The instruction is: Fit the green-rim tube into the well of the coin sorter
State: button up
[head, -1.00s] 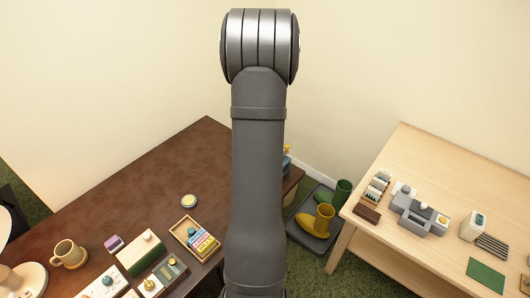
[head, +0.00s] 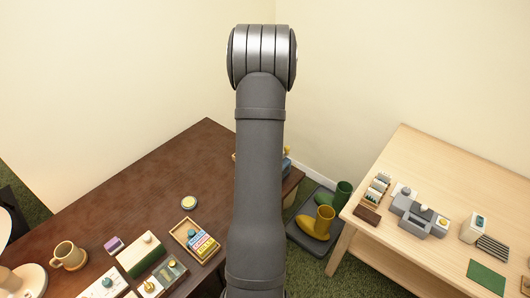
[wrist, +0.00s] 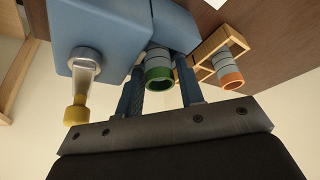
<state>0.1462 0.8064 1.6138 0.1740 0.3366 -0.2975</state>
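In the wrist view the green-rim tube (wrist: 159,76), grey with a green ring at its end, sits between the two blue fingers of my gripper (wrist: 159,82). The blue coin sorter (wrist: 98,24) is right behind the tube, with a metal lever ending in a yellow knob. The well is hidden, and I cannot tell whether the tube's far end is inside it. In the head view my arm hides the gripper and tube; a bit of the sorter (head: 287,165) shows at its right edge.
An orange-rim tube (wrist: 230,76) stands in a wooden rack (wrist: 208,47) beside the sorter. On the brown table (head: 150,190) are a mug (head: 69,255), a yellow-topped disc (head: 189,202) and a wooden tray (head: 178,228). A pale table (head: 445,170) stands apart at right.

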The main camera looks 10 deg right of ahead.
jog(key=v, duration=1.2)
jog(key=shift+r, duration=0.2)
jog(key=x, duration=1.2)
jog(key=shift+f, duration=0.35)
notch_tip(320, 180, up, 3)
jog(key=shift+f, duration=0.2)
jog(key=shift+r, duration=0.4)
